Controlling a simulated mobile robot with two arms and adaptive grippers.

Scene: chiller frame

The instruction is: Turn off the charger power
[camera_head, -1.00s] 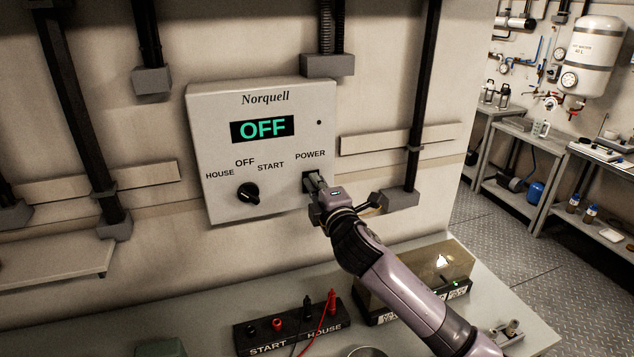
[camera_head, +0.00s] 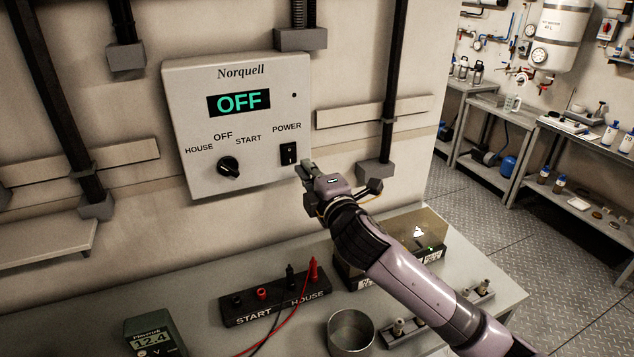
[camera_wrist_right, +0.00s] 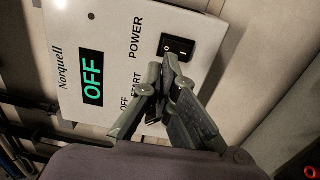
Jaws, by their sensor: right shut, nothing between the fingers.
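The Norquell charger panel (camera_head: 235,175) is a pale box on the wall. Its display (camera_head: 239,103) reads OFF in green. The black knob (camera_head: 229,167) sits under the labels HOUSE, OFF and START. The black power switch (camera_head: 289,154) is under the word POWER; it also shows in the right wrist view (camera_wrist_right: 178,47). My right gripper (camera_head: 303,171) is shut and empty, just below and right of the power switch, apart from it. In the right wrist view its fingertips (camera_wrist_right: 165,72) meet near the switch and partly cover the panel. My left gripper is not in view.
On the bench below stand a START/HOUSE terminal block (camera_head: 243,312) with red and black leads, a meter (camera_head: 155,338) reading 12.4, a metal cup (camera_head: 351,333) and a clear-covered box (camera_head: 400,230) under my right arm. Conduits flank the panel.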

